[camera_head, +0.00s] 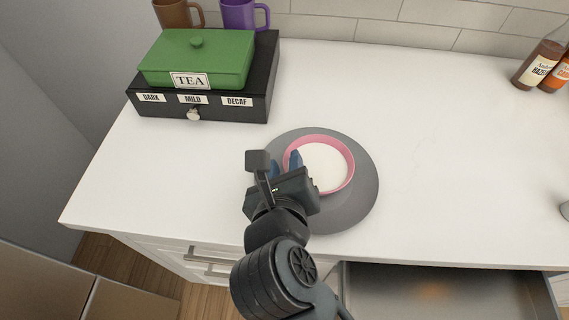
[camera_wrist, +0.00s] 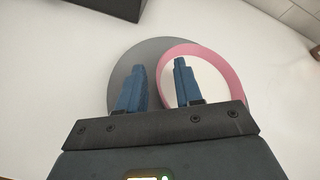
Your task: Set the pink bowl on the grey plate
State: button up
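The pink bowl (camera_head: 348,178), with a white inside, appears to rest upright on the round grey plate (camera_head: 362,205), a little toward the plate's far side. In the wrist view the bowl's pink rim (camera_wrist: 236,78) overlaps the right part of the plate (camera_wrist: 124,68). My gripper (camera_head: 285,162) is at the bowl's left side with its two blue fingers spread apart. The wrist view shows one finger outside the bowl and the other over its inside, with the near-left wall between them. My gripper hides part of the plate and the bowl's near-left wall.
A black drawer box (camera_head: 232,106) with a green TEA tin (camera_head: 215,62) on it stands at the back left. Brown (camera_head: 176,14) and purple (camera_head: 240,14) mugs are behind it. Bottles (camera_head: 541,64) stand at the far right. The counter right of the plate is clear; an open drawer (camera_head: 440,292) is below.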

jog(key=v, duration=1.2)
jog(key=shift+b, duration=0.35)
jog(key=s+d+r+n+t+h, duration=0.2)
jog(key=d+r+n+t+h, duration=0.15)
jog(key=d, duration=0.75)
jog(key=s+d+r+n+t+h, duration=0.3)
jog(key=d+n+h, duration=0.1)
jog(key=d, duration=0.6)
jog(key=s+d+f+n+g+y, duration=0.1)
jog(key=s+f+n+g+y, duration=0.1)
jog(key=s+n, duration=0.5)
jog(key=s+d+f+n+g+y, duration=0.1)
jog(key=s+f+n+g+y, duration=0.2)
jog(key=n, duration=1.2)
jog(key=s+f+y, duration=0.2)
jog(key=s+f, duration=0.2)
jog(key=shift+s+d+n, duration=0.15)
jog(key=shift+s+n, duration=0.05)
jog(key=shift+n, duration=0.15)
jog(key=shift+f+y, duration=0.15)
jog(key=shift+y, duration=0.1)
